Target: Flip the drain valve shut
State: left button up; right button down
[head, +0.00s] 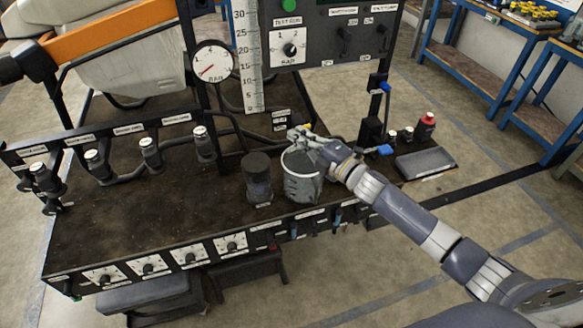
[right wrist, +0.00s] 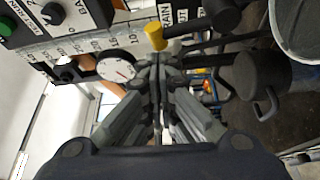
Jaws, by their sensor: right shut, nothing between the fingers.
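The drain valve shows in the right wrist view as a yellow handle (right wrist: 155,36) just beyond my fingertips, beside a partly hidden white label that seems to read DRAIN. In the head view a bit of yellow (head: 308,127) shows behind my right gripper (head: 297,134), above a clear measuring jug. My right gripper is shut and empty; its closed fingertips (right wrist: 156,62) in the wrist view point toward the yellow handle. I cannot tell whether they touch it. The valve body is mostly hidden by the gripper in the head view. My left gripper is not in view.
The jug (head: 302,178) stands under my right gripper, with a dark cylinder (head: 257,178) to its left. A ruler (head: 247,60), a gauge (head: 211,62) and a control panel (head: 335,35) rise behind. A blue-handled valve (head: 385,150) and a grey tray (head: 425,162) are at right.

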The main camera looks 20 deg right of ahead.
jog(key=shift+d+r+m+t+b, duration=0.3)
jog(key=shift+d+m+b, duration=0.1)
jog(key=shift+m, duration=0.3)
jog(key=shift+a, duration=0.1)
